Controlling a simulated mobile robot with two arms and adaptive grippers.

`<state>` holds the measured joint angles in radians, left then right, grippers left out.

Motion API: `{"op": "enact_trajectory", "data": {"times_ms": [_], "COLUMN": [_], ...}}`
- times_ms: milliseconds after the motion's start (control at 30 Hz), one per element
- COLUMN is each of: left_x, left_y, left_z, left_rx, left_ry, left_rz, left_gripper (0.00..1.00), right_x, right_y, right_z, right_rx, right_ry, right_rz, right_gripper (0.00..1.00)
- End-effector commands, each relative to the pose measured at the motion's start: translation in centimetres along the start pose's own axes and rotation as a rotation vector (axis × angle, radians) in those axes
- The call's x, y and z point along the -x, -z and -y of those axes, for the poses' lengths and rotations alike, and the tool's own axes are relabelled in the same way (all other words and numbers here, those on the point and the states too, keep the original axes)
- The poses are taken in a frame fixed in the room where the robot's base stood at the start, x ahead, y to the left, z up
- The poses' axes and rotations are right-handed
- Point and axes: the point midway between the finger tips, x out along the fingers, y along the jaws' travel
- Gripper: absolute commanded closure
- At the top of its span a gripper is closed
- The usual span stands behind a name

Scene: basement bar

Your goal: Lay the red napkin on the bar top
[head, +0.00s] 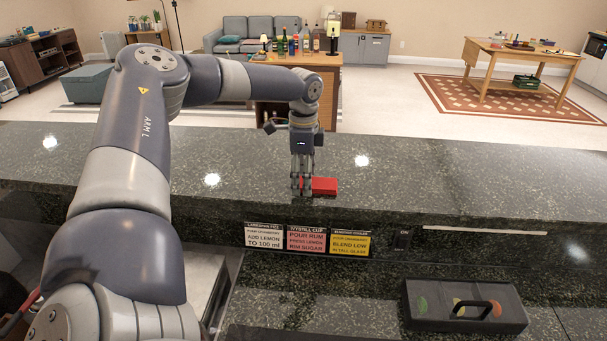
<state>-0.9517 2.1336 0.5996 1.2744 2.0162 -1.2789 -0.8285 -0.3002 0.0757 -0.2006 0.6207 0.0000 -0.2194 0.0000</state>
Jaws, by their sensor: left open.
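The red napkin (322,186) lies flat on the dark speckled bar top (415,185), near the bar's front edge. My left gripper (302,190) points down over the bar top at the napkin's left end. Its fingers partly cover that end, and it is open. I cannot tell whether the fingers touch the napkin. My right gripper is not in view.
Three recipe cards, white (264,236), pink (306,240) and yellow (350,243), are on the bar's front face below the napkin. A dark lidded box (464,306) with a black handle sits on the lower counter at right. The bar top to the right is clear.

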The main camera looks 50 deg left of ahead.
Motion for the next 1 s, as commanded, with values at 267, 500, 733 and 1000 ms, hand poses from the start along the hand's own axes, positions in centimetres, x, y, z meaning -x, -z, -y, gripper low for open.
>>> {"op": "enact_trajectory", "data": {"times_ms": [267,500,733,1000], "left_x": [3.3,8.6,11.7,12.3], "left_y": [0.1,0.1,0.1,0.0], "left_z": [0.1,0.1,0.0,0.0], "left_rx": [0.001,-0.001,-0.001,-0.001], "left_ry": [0.005,0.005,0.001,0.000], "left_rz": [-0.004,-0.002,0.000,0.000], "left_gripper": [0.35,0.35,0.35,0.35], "right_x": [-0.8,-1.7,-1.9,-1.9], "right_y": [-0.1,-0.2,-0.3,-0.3], "right_z": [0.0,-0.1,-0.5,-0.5], "right_rx": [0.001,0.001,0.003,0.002], "right_ry": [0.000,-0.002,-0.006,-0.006], "right_rz": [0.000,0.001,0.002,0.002], "right_gripper": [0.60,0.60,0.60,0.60]}}
